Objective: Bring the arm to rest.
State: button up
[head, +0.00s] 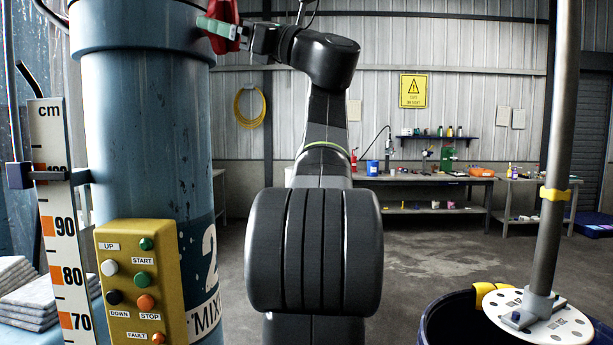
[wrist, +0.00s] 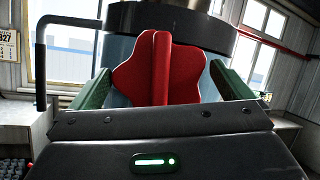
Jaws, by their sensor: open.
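My arm stands in the middle of the head view, raised and bent left toward the blue mixer column (head: 140,140). My gripper (head: 220,27), with green fingers, is near the column's upper right side, at a red winged knob (head: 222,12). In the wrist view my gripper (wrist: 160,72) is open, with one green finger on each side of the red knob (wrist: 160,65). I cannot tell whether either finger touches the knob. A dark band around the column shows behind the knob.
A yellow button box (head: 140,285) and a cm scale (head: 62,220) stand at the left. A grey shaft (head: 562,130) with a white perforated disc (head: 535,312) stands at the right by a dark drum (head: 450,320). A workbench (head: 430,178) is at the back. Open floor lies between.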

jog(key=m+t, duration=0.1)
jog(key=m, duration=0.2)
jog(key=m+t+h+p, duration=0.1)
jog(key=m+t, duration=0.1)
jog(key=m, duration=0.1)
jog(key=shift+r, duration=0.2)
jog(key=shift+f+m+t+h+p, duration=0.15)
jog(key=shift+m+t+p, duration=0.15)
jog(key=shift+m, duration=0.35)
jog(key=shift+m+t+h+p, duration=0.2)
jog(key=shift+m+p, duration=0.15)
jog(key=shift+m, duration=0.3)
